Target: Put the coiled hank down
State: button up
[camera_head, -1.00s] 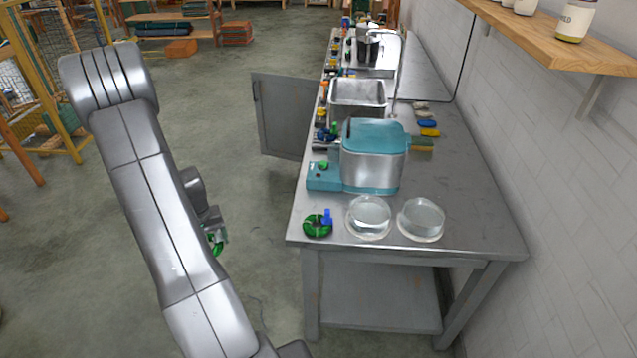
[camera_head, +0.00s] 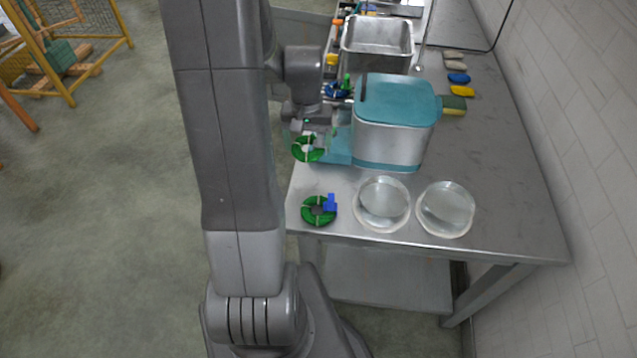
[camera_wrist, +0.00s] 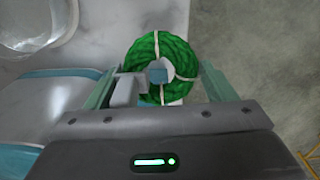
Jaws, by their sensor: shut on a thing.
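A green coiled hank (camera_head: 308,150) with pale ties hangs at my gripper (camera_head: 311,132), near the left edge of the steel table (camera_head: 490,190). In the wrist view the hank (camera_wrist: 176,50) is a ring with pale ties, held between the fingers of my gripper (camera_wrist: 157,82). My gripper is shut on it. A grey-blue piece shows at the ring's middle; what it is, I cannot tell. The hank looks raised above the table top, but the exact gap is unclear. My arm and wrist hide part of the table's left edge.
A second green coil (camera_head: 313,217) with a blue tag (camera_head: 331,202) lies at the table's near left corner. Two clear round dishes (camera_head: 383,204) (camera_head: 446,209) stand right of it. A teal-lidded steel tank (camera_head: 390,150) stands behind.

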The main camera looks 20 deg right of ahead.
aim_at(318, 149)
jog(key=shift+s+d+r+m, duration=0.15)
jog(key=shift+s+d, duration=0.25)
jog(key=shift+s, duration=0.15)
jog(key=shift+s+d+r+m, duration=0.1)
jog(key=shift+s+d+m, duration=0.05)
jog(key=shift+s+d, duration=0.3)
notch_tip(318, 149, down, 10)
jog(key=shift+s+r, duration=0.15)
jog(key=shift+f, duration=0.25)
jog(key=o, duration=1)
jog(key=shift+r, duration=0.1)
notch_tip(318, 149, up, 12)
jog(key=shift+r, duration=0.2)
jog(key=shift+f, duration=0.1)
